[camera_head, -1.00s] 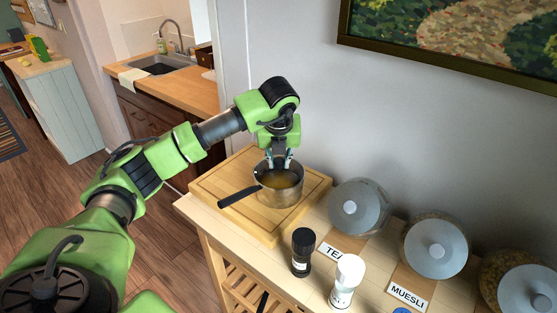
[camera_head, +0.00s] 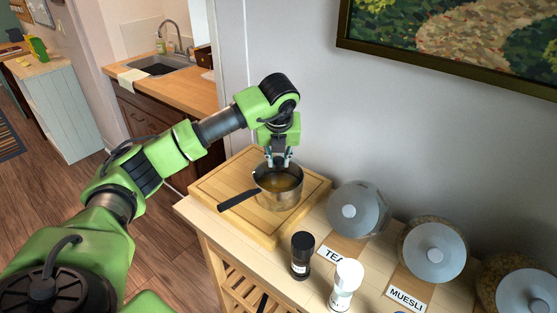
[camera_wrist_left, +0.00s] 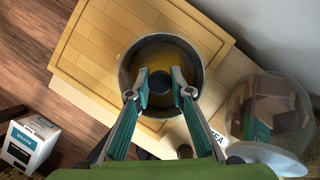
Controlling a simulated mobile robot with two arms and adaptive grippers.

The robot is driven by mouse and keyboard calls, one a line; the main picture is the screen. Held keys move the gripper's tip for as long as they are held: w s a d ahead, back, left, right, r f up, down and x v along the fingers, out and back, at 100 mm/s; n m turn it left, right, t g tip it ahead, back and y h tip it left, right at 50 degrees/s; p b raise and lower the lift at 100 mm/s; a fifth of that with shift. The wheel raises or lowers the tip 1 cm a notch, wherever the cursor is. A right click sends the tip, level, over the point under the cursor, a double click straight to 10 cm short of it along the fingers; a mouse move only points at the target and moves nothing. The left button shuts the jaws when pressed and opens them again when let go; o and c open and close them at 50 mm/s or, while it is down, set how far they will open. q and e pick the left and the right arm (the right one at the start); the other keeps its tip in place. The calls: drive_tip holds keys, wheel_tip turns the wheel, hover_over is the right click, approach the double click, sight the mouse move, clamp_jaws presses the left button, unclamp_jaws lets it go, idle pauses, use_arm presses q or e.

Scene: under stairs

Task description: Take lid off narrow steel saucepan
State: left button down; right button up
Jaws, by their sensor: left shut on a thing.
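The narrow steel saucepan (camera_head: 278,198) stands on a wooden board, its dark handle pointing left and toward the front. Its lid (camera_head: 285,182) looks see-through, with a brownish-yellow tint, and appears to sit on the pan. In the left wrist view the lid (camera_wrist_left: 160,54) has a dark round knob (camera_wrist_left: 160,84) at its middle. My left gripper (camera_head: 279,162) points down over the pan and is shut on that knob, with one finger on each side; in the left wrist view the gripper (camera_wrist_left: 160,83) hides part of the pan's near rim. My right gripper is not in view.
The wooden board (camera_head: 225,190) lies on a narrow counter against the wall. A black grinder (camera_head: 302,254) and a white one (camera_head: 345,285) stand in front. Lidded glass jars (camera_head: 358,209) line the right side. A framed picture (camera_head: 460,45) hangs above right.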

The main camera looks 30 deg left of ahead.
sight(279, 159)
use_arm(q)
drive_tip(key=shift+r, duration=0.1)
drive_tip(key=shift+r+p, duration=1.8)
drive_tip(key=shift+r, duration=1.2)
drive_tip(key=shift+f, duration=0.1)
